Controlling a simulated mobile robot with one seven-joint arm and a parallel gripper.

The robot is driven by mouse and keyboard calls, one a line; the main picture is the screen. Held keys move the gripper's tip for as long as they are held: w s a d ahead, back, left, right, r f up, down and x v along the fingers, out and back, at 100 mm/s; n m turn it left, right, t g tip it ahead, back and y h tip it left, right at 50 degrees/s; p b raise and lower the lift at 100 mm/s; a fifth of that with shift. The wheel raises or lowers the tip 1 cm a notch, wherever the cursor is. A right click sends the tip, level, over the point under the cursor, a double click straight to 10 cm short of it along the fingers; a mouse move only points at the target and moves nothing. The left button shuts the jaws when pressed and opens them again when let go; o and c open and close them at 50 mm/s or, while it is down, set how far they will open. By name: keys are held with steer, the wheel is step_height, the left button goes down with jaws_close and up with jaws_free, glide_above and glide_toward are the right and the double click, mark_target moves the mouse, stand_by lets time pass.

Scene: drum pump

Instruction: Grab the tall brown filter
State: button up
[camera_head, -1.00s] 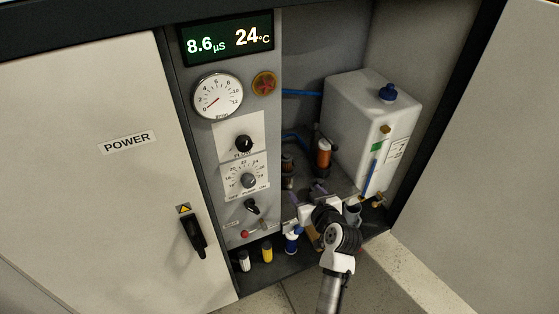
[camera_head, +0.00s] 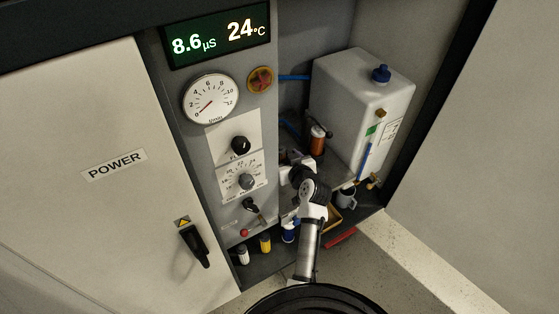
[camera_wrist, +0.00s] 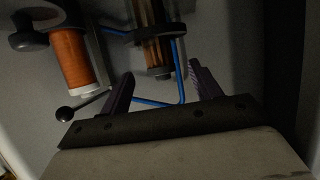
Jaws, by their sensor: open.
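A second, darker brown see-through cylinder (camera_wrist: 150,20) with a dark collar is at the top centre of the wrist view, ahead of the gap between my fingers. My wrist mostly hides it in the head view. I cannot tell for certain which is the tall brown filter. My gripper (camera_wrist: 160,74) is open and empty, with the darker cylinder just beyond its fingertips.
A white tank (camera_head: 350,95) with a blue cap stands right of the filters. Blue tubing (camera_wrist: 155,102) and a black-knobbed lever (camera_wrist: 66,113) lie close to my fingers. A grey cup (camera_head: 347,196) and small bottles (camera_head: 265,243) are lower down.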

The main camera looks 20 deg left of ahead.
mark_target(282, 154)
steer(key=x, duration=0.5)
steer(key=shift+w+a+f+p, duration=0.15)
steer(key=shift+w+a+p, duration=0.1)
steer(key=shift+p, duration=0.1)
steer(key=shift+c, duration=0.3)
steer(key=c, duration=1.2)
steer(key=shift+c, duration=0.5)
